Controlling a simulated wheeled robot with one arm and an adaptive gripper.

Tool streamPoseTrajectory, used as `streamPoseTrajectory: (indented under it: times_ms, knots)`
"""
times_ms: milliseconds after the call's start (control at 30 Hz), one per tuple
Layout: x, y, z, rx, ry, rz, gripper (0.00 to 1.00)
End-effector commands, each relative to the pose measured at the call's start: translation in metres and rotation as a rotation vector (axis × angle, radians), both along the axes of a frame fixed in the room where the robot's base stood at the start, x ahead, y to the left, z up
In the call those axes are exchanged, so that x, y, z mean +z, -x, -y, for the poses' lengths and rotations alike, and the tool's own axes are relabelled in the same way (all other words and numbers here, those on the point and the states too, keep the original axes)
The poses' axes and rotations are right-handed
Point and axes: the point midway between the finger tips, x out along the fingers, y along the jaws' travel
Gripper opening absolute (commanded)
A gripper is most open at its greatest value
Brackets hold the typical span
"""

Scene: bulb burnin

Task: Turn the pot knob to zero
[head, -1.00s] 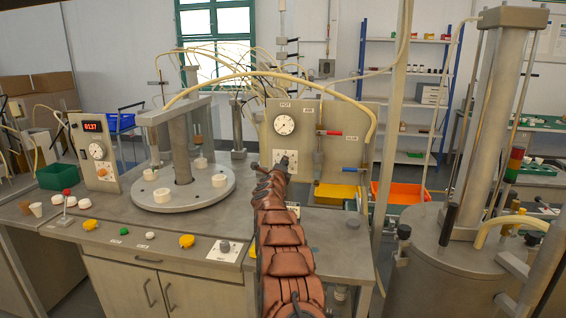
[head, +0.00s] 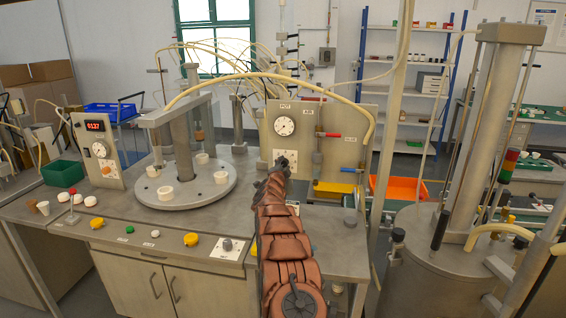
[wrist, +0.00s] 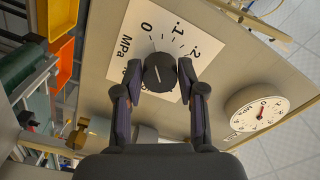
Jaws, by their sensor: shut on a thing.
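The pot knob (wrist: 160,72) is round and black on a white scale plate (wrist: 130,50), marked 0, .1, .2 and MPa. A short pale line shows on its face, but which mark it points to is unclear. My gripper (wrist: 160,80) has a finger on each side of the knob and is shut on it. In the head view, my gripper (head: 281,165) is at the plate low on the POT panel (head: 306,115), and my arm hides most of the knob. A round white gauge (head: 284,126) sits above it and also shows in the wrist view (wrist: 257,111).
Tubes and a red-handled valve (head: 328,135) are right of the gauge.

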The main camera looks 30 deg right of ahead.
Motion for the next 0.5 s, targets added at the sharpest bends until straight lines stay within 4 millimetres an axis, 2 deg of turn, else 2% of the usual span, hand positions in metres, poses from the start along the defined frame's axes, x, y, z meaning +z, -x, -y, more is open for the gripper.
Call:
streamPoseTrajectory:
  times_ms: [500]
  knots:
    - [0.0001, -0.0003, -0.0005, 0.001, 0.076, -0.065, 0.05]
